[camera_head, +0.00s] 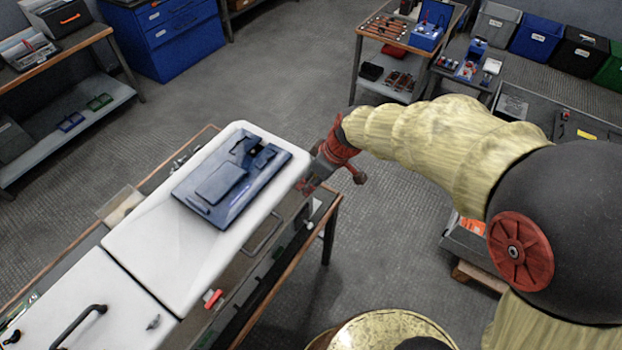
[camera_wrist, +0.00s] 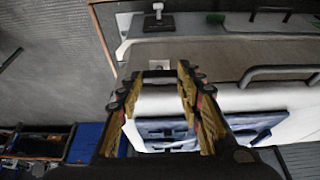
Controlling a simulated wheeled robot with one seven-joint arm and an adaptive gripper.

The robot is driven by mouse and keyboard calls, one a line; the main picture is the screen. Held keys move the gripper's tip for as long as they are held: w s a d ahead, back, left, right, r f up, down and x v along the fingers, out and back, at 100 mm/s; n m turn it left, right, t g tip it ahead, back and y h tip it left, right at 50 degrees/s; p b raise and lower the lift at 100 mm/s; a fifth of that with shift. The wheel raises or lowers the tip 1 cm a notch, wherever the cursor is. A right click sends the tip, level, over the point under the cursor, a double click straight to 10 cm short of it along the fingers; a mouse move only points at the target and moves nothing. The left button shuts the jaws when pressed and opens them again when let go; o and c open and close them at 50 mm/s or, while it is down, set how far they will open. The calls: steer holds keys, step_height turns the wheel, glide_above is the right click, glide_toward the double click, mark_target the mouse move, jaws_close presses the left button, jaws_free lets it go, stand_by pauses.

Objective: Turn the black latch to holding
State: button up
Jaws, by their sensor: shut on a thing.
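My gripper (camera_head: 309,183) is at the right end of a white-topped cabinet (camera_head: 180,254), by its side face. In the wrist view my gripper (camera_wrist: 157,82) has a finger on either side of a small dark piece in front of a pale plate (camera_wrist: 158,65). The fingers are closed on this piece, which I take to be the black latch (camera_wrist: 158,74). It is mostly hidden between the fingers, so its exact angle cannot be read. In the head view the arm and gripper hide it.
A grey bar handle (camera_wrist: 280,72) sticks out to the right of my fingers. A blue panel (camera_head: 232,180) lies on the cabinet top. Open floor (camera_head: 270,75) lies behind the cabinet.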

steer(key=shift+c, duration=1.3)
steer(key=shift+m+h+p, duration=0.3)
steer(key=shift+m, duration=0.5)
steer(key=o, duration=1)
steer(key=shift+t, duration=0.3)
steer(key=shift+o, duration=0.8)
steer(key=v, duration=1.2)
